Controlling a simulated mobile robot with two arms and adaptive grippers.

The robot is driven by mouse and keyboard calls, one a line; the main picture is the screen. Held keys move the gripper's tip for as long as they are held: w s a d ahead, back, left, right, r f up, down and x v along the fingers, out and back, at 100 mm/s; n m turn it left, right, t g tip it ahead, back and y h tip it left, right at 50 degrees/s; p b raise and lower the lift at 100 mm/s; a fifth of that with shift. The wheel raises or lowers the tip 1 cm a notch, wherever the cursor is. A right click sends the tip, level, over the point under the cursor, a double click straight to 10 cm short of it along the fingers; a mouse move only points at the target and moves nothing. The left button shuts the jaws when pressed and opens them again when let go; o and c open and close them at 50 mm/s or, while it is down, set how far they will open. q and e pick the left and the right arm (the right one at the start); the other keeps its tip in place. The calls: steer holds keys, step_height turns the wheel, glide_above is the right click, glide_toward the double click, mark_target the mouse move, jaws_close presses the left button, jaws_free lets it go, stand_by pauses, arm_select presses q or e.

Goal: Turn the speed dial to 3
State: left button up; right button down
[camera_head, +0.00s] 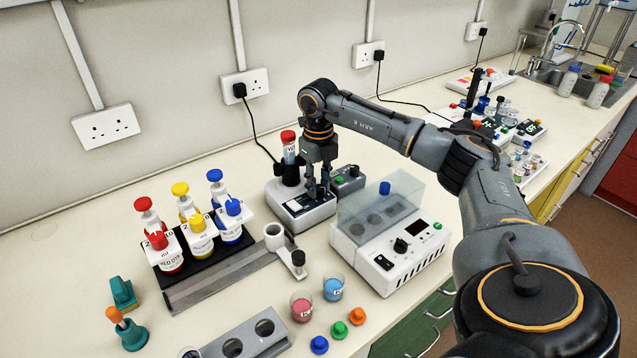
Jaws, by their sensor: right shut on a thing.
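A white mixer with a dark top panel (297,206) stands at the middle of the bench. A tube with a red cap (288,137) stands upright in its black holder. My right gripper (317,194) points down over the right part of the mixer's panel, its fingers shut on what appears to be the speed dial. The fingers cover the dial, so its pointer and the number it is set to cannot be read. My left gripper is not in view.
A white box with a clear lid, a black knob and a small display (388,256) stands close right of the mixer. A rack (212,278) with red, yellow and blue dispenser bottles is at left. Two small beakers, pink (301,307) and blue (333,289), stand in front.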

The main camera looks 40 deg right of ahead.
mark_target(319, 187)
steer(key=c, duration=1)
jaws_free()
steer(key=shift+c, duration=0.2)
steer(key=shift+r, duration=0.1)
step_height(319, 187, up, 12)
